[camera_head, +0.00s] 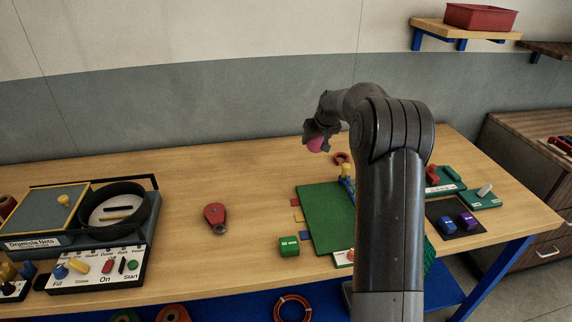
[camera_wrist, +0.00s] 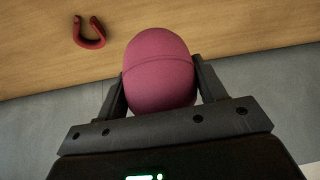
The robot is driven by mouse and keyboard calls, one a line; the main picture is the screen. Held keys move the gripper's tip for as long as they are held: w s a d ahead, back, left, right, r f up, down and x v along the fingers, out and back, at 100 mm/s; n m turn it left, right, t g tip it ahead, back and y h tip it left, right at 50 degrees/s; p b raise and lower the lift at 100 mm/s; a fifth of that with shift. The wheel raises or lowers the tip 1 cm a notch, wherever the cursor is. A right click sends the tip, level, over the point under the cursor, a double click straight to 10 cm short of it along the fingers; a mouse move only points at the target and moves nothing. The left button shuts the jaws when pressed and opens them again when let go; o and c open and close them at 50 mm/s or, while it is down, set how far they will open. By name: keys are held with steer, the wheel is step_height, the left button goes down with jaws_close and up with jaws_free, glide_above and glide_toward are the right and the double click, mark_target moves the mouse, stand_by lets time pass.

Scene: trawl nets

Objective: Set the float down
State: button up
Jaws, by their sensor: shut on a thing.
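The float is a pink, egg-shaped piece with a seam line around it. My gripper (camera_head: 317,136) is shut on the float (camera_head: 315,145) and holds it up in the air above the back part of the table. In the wrist view the float (camera_wrist: 160,72) sits between the two dark fingers of my gripper (camera_wrist: 158,85). The wooden table top (camera_head: 180,190) lies below, and the float appears apart from it.
A red horseshoe-shaped piece (camera_wrist: 89,33) lies on the table near the float. A green mat (camera_head: 323,215), a red pulley-like piece (camera_head: 215,217) and a green block (camera_head: 289,246) lie in front. A control box (camera_head: 95,270) stands at left. Bare wood lies left of the mat.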

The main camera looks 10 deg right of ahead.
steer(key=w+a+f, duration=0.2)
steer(key=a, duration=0.1)
steer(key=w+a+f, duration=0.2)
steer(key=a, duration=0.1)
steer(key=w+a+f, duration=0.1)
steer(key=a+f, duration=0.1)
steer(key=a, duration=0.1)
steer(key=shift+w+a+f, duration=0.1)
steer(key=shift+w+f, duration=0.2)
steer(key=shift+w, duration=0.1)
steer(key=shift+a+f, duration=0.1)
steer(key=shift+f, duration=1.95)
steer(key=shift+f, duration=0.15)
steer(key=o, duration=1)
